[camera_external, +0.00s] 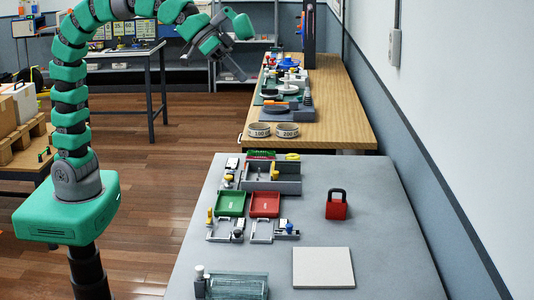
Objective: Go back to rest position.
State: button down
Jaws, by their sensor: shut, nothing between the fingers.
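My arm, green and grey, rises at the left of the external view and arches over to the right near the top. My gripper (236,68) hangs high in the air at the upper middle, pointing down to the right. It is shut and holds nothing. It appears well clear of the grey table (385,240) in the foreground, and nothing is seen touching it.
The grey table bears a red padlock-like block (337,204), a white square plate (323,268), a glass box (237,286), green (231,203) and red (265,204) trays. Behind stands a cluttered wooden bench (338,110). A wall (455,90) bounds the right.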

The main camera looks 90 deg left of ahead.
jog(key=s+a+r+t+y+b, duration=0.1)
jog(key=s+a+r+t, duration=0.2)
jog(key=s+a+r, duration=0.2)
jog(key=s+a+r+t+y+b, duration=0.1)
jog(key=s+a+r+t+b, duration=0.1)
jog(key=s+a+r, duration=0.4)
jog(key=a+r+t, duration=0.1)
jog(key=a+r, duration=0.4)
jog(key=r, duration=0.1)
jog(key=shift+t, duration=0.4)
notch_tip(320, 180, down, 16)
jog(key=b, duration=1.5)
jog(key=shift+r, duration=0.25)
